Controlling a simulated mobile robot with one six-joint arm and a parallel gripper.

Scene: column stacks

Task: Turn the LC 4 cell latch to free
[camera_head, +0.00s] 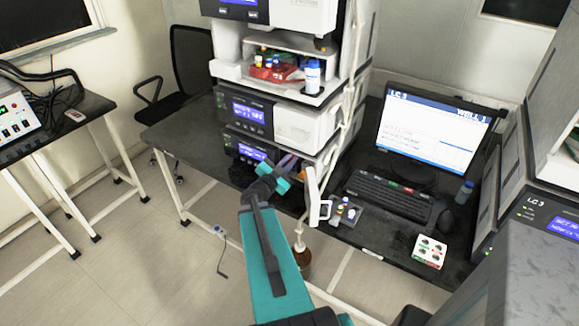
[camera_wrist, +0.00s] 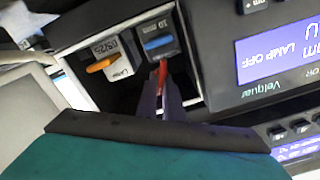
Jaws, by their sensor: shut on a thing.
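My gripper (camera_wrist: 161,88) is shut on a small red latch (camera_wrist: 162,72) in the wrist view. The latch is at the mouth of an open bay in a dark instrument, and the fingers hide most of it. Beside it are a cell with a blue lever (camera_wrist: 158,43), marked 10, and a white-labelled cell with an orange lever (camera_wrist: 103,64). In the head view my gripper (camera_head: 288,162) reaches the lower front of the middle stack, and the latch cannot be made out there. I cannot read LC 4 on this stack.
The instrument's display (camera_wrist: 278,55) reads LAMP OFF, upside down, close right of my gripper. An open white door (camera_head: 315,195) stands just right of my gripper. A monitor (camera_head: 430,130) and keyboard (camera_head: 388,195) are on the bench; a bottle (camera_head: 302,258) is below.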

